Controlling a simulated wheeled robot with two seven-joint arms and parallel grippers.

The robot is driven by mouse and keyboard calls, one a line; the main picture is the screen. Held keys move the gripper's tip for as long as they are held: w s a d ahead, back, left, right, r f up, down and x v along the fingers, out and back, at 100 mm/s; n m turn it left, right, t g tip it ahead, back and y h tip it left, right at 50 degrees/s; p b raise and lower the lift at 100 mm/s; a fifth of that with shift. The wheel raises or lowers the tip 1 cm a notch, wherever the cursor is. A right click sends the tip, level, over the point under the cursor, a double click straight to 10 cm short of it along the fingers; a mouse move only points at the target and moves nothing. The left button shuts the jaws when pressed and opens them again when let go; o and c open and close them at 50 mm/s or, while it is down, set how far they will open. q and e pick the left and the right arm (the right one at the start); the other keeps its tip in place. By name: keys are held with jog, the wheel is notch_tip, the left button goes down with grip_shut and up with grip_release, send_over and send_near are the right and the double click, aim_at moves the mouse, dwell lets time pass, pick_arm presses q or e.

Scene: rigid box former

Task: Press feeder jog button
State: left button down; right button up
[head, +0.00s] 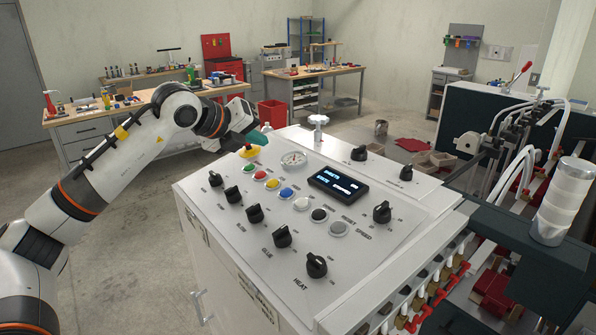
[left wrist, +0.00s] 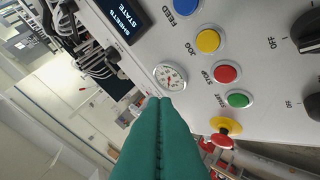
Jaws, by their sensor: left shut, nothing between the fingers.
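The yellow button (head: 272,183) sits on the light console top in a row with green, red and blue ones. My left gripper (head: 258,137), with teal fingers, is over the console's back left corner, near the emergency stop (head: 249,153). Its fingers (left wrist: 157,101) are shut and empty, pointing toward the round gauge (left wrist: 170,76), apart from the yellow button. My right gripper is not in view.
The green button (head: 248,168) and red button (head: 261,175) lie between the emergency stop and the yellow button. Black knobs (head: 255,213) stand up along the front. A display (head: 338,186) and a valve handle (head: 318,121) are behind. Machinery (head: 490,140) fills the right side.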

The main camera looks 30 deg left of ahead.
aim_at(272, 183)
pick_arm(q)
jog(key=f+b, duration=0.1)
jog(key=f, duration=0.1)
jog(key=f+b, duration=0.3)
jog(key=f, duration=0.2)
jog(key=shift+w+d+b, duration=0.2)
jog(key=shift+w+b, duration=0.15)
jog(key=shift+w+f+b, duration=0.15)
jog(key=shift+f+b, duration=0.2)
jog(key=shift+f, duration=0.15)
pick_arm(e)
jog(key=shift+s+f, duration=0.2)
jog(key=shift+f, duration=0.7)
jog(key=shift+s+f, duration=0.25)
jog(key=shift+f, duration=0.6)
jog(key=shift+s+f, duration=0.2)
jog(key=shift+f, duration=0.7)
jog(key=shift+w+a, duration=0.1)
pick_arm(q)
jog(key=shift+d+f, duration=0.1)
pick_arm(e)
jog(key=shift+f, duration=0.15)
pick_arm(q)
jog(key=shift+w+f+b, duration=0.1)
jog(key=shift+f+b, duration=0.2)
jog(key=shift+b, duration=0.2)
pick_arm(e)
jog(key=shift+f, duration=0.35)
